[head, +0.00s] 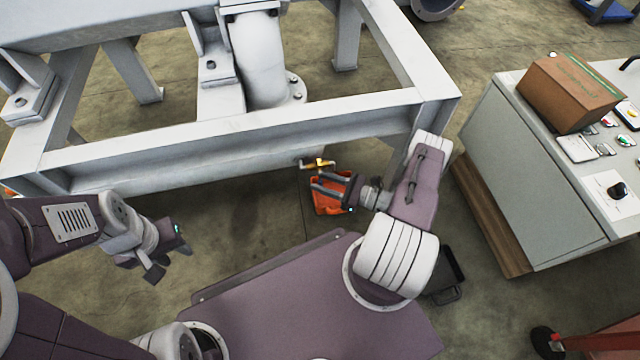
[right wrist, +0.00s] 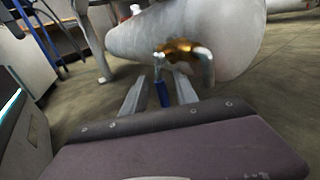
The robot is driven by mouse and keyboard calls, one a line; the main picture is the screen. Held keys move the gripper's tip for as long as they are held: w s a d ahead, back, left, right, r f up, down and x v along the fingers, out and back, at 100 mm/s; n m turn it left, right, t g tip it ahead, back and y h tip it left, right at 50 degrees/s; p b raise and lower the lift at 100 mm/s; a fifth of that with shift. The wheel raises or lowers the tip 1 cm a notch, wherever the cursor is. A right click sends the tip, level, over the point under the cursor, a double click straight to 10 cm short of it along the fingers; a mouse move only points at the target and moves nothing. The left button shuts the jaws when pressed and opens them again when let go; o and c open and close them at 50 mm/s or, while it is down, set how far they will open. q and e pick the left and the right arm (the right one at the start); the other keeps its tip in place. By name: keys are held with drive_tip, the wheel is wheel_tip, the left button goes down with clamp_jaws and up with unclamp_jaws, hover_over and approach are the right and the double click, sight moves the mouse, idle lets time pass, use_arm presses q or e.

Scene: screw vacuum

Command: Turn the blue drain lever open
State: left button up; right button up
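The brass drain valve (right wrist: 180,50) sits low under the grey pipe or tank, with a bent silver outlet (right wrist: 205,65) beside it. In the head view the valve (head: 320,163) shows above an orange container. The blue lever (right wrist: 162,93) hangs down from the valve. My right gripper (right wrist: 160,92) is open, with its fingers on either side of the lever and gaps showing. In the head view my right gripper (head: 319,182) is just below the valve, and the lever is not clear there. My left gripper (head: 170,262) is open, empty and far from the valve.
The orange container (head: 332,208) stands on the floor below the valve, partly hidden by my right gripper. A grey steel frame beam (head: 230,142) runs above the valve. A control console (head: 540,170) with a brown box (head: 570,92) stands at right.

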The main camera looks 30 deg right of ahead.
drive_tip(key=shift+w+a, duration=0.2)
drive_tip(key=shift+w, duration=0.05)
clamp_jaws()
idle(1.4)
